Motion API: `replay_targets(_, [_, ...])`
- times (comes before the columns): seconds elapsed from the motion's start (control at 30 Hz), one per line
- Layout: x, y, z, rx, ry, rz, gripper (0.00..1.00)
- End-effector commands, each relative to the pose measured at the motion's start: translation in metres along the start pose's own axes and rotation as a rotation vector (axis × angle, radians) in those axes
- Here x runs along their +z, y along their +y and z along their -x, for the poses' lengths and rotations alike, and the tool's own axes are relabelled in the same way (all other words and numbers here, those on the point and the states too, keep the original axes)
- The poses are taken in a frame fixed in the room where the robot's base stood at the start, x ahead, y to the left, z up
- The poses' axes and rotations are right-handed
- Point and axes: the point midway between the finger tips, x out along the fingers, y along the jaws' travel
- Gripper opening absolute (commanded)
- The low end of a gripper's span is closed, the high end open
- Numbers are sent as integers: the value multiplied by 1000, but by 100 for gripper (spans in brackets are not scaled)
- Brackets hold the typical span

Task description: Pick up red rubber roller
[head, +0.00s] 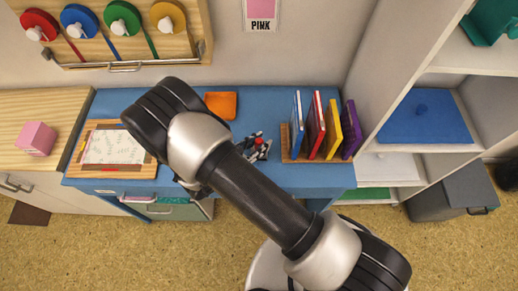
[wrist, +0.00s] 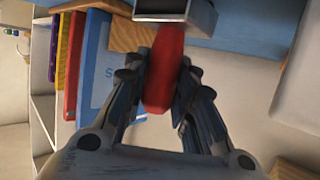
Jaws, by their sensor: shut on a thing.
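The red roller (wrist: 165,68) sits between the two fingers of my gripper (wrist: 163,82) in the wrist view, long side running up the picture. The fingers are shut on it from both sides. A grey boxy part (wrist: 178,12) meets its upper end; I cannot tell whether it belongs to the roller. In the head view my gripper (head: 257,150) is over the blue table, left of the book rack, with a small red bit of the roller (head: 258,141) showing. My arm hides part of the table.
Red, blue, yellow and purple books (head: 316,124) stand in a wooden rack just right of my gripper. An orange tray (head: 221,104) lies behind. A wooden board with white paper (head: 114,146) is at the left. Shelves (head: 424,115) rise at the right.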

Motion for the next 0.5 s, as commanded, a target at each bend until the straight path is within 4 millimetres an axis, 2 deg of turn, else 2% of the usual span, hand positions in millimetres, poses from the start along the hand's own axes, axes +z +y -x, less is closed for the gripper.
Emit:
replay_targets(0.3, [0,0,0,0,0,0,0])
replay_targets(0.5, [0,0,0,0,1,0,0])
